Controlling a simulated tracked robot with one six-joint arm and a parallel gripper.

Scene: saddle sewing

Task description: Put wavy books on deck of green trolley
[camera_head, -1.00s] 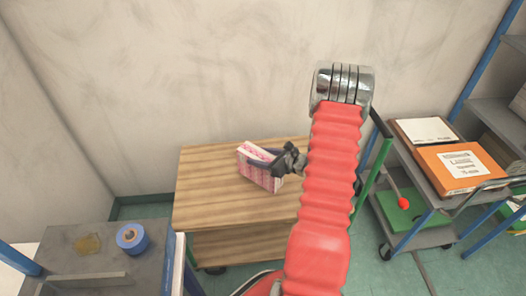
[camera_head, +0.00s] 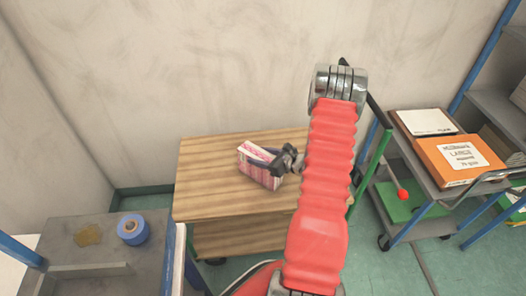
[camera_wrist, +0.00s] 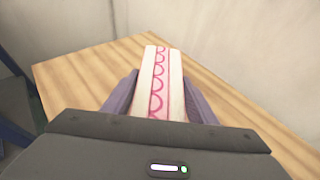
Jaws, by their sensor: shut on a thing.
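The wavy books (camera_head: 258,168), a white and pink block with a wavy pink line along its top, stand over the wooden deck (camera_head: 205,195) of the trolley with green handle bars (camera_head: 372,165). My gripper (camera_head: 278,162) is shut on the books. In the wrist view, the books (camera_wrist: 163,80) sit between my two fingers (camera_wrist: 162,98), with the bare wood deck (camera_wrist: 85,75) around them. I cannot tell whether their bottom touches the deck. My red arm hides the deck's right part.
A grey cart (camera_head: 75,235) with a blue tape roll (camera_head: 133,229) stands at the front left. At the right, another cart holds an orange box (camera_head: 460,160) and a white-topped box (camera_head: 425,122). A wall rises behind the deck. The deck's left side is clear.

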